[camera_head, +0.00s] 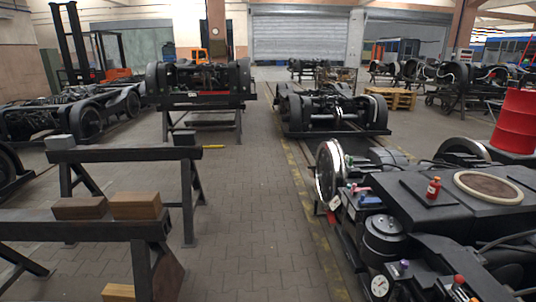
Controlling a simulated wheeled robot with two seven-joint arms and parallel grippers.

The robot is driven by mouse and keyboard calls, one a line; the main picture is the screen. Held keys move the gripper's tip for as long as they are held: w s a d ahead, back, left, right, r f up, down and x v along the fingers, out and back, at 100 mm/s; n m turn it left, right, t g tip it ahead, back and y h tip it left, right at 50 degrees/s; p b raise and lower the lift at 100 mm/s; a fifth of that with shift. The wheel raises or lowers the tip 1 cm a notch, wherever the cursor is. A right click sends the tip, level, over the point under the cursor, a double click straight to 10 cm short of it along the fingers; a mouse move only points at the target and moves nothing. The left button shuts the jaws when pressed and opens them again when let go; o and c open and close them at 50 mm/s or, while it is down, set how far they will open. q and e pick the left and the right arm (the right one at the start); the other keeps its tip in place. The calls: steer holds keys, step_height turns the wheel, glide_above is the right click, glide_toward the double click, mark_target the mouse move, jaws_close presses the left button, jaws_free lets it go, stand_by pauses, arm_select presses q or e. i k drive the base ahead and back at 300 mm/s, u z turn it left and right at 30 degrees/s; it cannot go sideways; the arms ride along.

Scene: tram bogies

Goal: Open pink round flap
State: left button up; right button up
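A small pink part (361,189) shows on the near left end of the black bogie (409,215) at the right. It is too small to tell whether it is the round flap or whether it is open or shut. No other pink round flap can be made out. Neither of my grippers is in view.
A red bottle (433,187) and a round ring-rimmed plate (488,187) are on the bogie's top, with a red drum (515,121) behind. Black trestles (85,228) with wooden blocks (136,205) stand at the left. The paved floor (245,225) between is clear.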

mark_target(354, 189)
steer(key=u, duration=0.1)
steer(key=i, duration=1.7)
steer(key=z, duration=1.05)
steer(key=i, duration=0.95)
steer(key=z, duration=1)
